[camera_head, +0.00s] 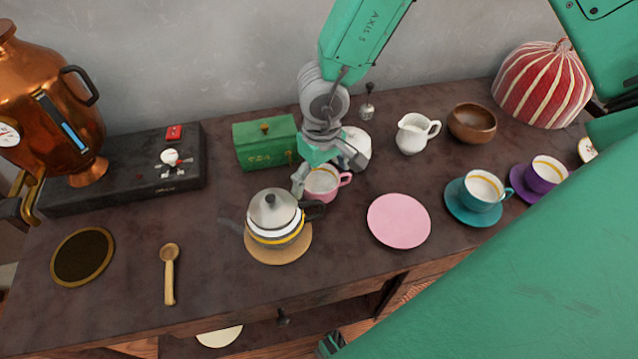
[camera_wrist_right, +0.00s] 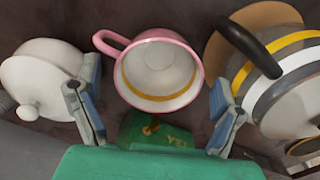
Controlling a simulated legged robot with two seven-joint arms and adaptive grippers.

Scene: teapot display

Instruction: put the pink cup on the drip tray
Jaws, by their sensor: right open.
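The pink cup (camera_head: 322,184) stands upright on the table behind the teapot, its handle to the right. The right gripper (camera_head: 326,172) is open above it, with one finger on either side. In the right wrist view the cup (camera_wrist_right: 158,78) sits between the two spread fingers of the gripper (camera_wrist_right: 155,98), with gaps visible; its inside looks empty. The drip tray (camera_head: 110,258), seemingly the round dark disc with a gold rim, lies bare at the far left of the table.
The teapot (camera_head: 273,220) on a round mat is close in front of the cup. A white lidded pot (camera_head: 358,146) and a green box (camera_head: 262,142) are close by. A wooden spoon (camera_head: 169,275) lies near the tray. A pink saucer (camera_head: 398,220) is empty. A copper urn (camera_head: 40,90) stands left.

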